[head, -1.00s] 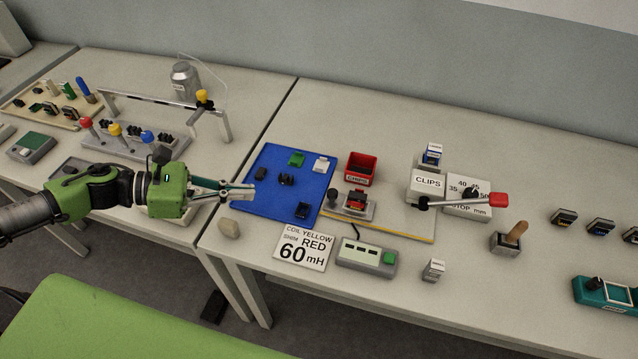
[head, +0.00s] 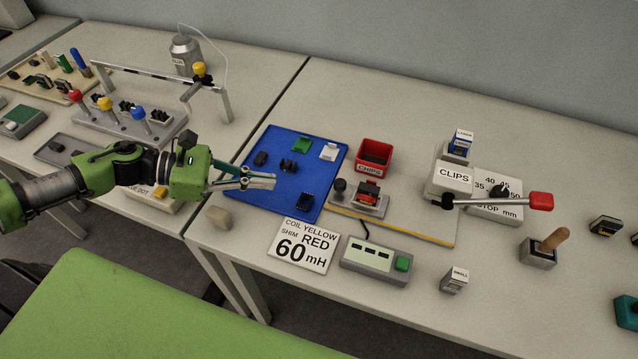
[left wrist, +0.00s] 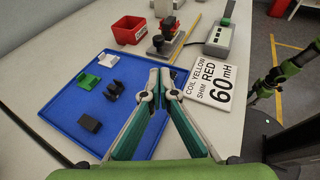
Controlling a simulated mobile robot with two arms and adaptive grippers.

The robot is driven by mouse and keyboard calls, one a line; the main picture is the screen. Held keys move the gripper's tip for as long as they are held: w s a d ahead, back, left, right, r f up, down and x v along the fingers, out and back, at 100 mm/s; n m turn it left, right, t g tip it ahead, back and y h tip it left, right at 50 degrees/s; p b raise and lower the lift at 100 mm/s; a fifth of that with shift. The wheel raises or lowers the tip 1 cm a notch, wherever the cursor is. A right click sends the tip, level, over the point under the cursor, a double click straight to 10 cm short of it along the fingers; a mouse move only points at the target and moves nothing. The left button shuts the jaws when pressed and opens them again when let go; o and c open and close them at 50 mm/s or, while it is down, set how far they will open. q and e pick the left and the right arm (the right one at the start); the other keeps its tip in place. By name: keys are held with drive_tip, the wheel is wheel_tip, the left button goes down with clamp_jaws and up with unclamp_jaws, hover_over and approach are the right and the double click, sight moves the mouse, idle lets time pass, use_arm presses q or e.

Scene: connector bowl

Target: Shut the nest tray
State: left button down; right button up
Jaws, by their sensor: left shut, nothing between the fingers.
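A small grey fixture (head: 358,203) with a black knob and a red and black part stands on the yellow-edged board right of the blue mat. It may be the nest tray; I cannot tell for sure or see how far it is open. It also shows in the left wrist view (left wrist: 158,48), beyond my fingertips. My left gripper (head: 274,181) is shut and empty over the blue mat, left of the fixture and apart from it. In the left wrist view its fingertips (left wrist: 160,76) meet above the mat's edge. My right gripper's fingers are not visible.
The blue mat (head: 252,193) holds several small green, white and dark parts. A red bin (head: 374,156) stands behind the fixture. A sign (head: 303,245) and a grey box with a green button (head: 376,261) lie in front. A red-handled lever (head: 500,201) is at right.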

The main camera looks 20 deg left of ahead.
sight(384, 214)
use_arm(q)
drive_tip(key=p+x, duration=0.1)
drive_tip(key=x, duration=0.2)
drive_tip(key=p+x, duration=0.1)
drive_tip(key=x, duration=0.3)
drive_tip(key=r+p+x, duration=0.1)
drive_tip(key=x, duration=0.3)
drive_tip(key=shift+w+d+p, duration=0.2)
drive_tip(key=shift+p, duration=0.15)
drive_tip(key=shift+w+d+f, duration=0.1)
drive_tip(key=shift+d, duration=0.2)
drive_tip(key=shift+d, duration=0.1)
drive_tip(key=d+p, duration=0.2)
drive_tip(key=d, duration=0.3)
drive_tip(key=d+p, duration=0.2)
drive_tip(key=d, duration=0.2)
drive_tip(key=d+p, duration=0.2)
drive_tip(key=d, duration=0.3)
drive_tip(key=shift+s+d, duration=0.25)
drive_tip(key=shift+d, duration=0.05)
drive_tip(key=shift+a, duration=0.1)
